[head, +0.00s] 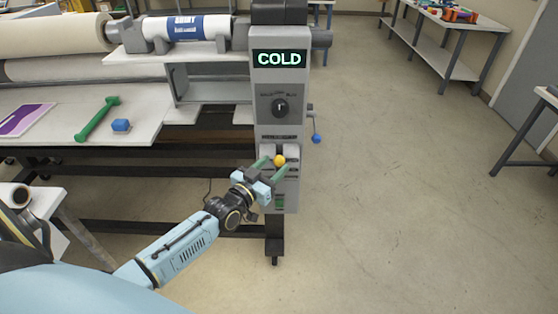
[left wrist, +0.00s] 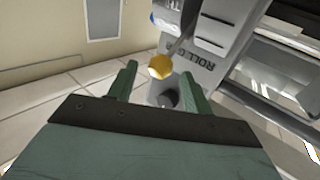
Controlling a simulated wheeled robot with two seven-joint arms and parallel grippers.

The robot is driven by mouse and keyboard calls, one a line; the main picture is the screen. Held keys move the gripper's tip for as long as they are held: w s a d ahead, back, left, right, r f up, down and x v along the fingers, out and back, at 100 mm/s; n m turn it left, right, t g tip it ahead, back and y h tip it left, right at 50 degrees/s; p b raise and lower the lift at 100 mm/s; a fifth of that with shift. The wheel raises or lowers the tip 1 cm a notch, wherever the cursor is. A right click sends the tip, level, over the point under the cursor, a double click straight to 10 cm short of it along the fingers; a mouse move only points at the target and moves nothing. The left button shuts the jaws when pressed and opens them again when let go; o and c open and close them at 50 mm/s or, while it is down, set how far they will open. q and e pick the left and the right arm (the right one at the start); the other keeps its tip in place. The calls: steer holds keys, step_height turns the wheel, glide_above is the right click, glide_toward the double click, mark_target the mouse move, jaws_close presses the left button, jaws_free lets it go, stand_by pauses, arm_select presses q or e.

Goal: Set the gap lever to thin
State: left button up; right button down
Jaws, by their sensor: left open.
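The gap lever shows as a yellow ball knob (head: 279,160) on the front of the grey control column, below the dial. In the left wrist view the yellow knob (left wrist: 159,67) is on a thin stem beside a label reading "ROLL G", the rest hidden. My left gripper (head: 272,168) is open, with its green fingers pointing at the column. In the left wrist view the knob appears between the fingertips (left wrist: 160,80), with clear space on both sides. I cannot tell how deep it sits between them. The lever's setting marks are not readable.
The grey column (head: 262,90) bears a "COLD" display (head: 279,59) and a black dial (head: 280,106). A blue-knobbed lever (head: 316,138) sticks out at its right side. The floor at right is clear.

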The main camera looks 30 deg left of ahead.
mark_target(276, 164)
arm_select(q)
steer(key=shift+w+d, duration=0.1)
steer(key=shift+w, duration=1.65)
steer(key=shift+c, duration=0.3)
jaws_close()
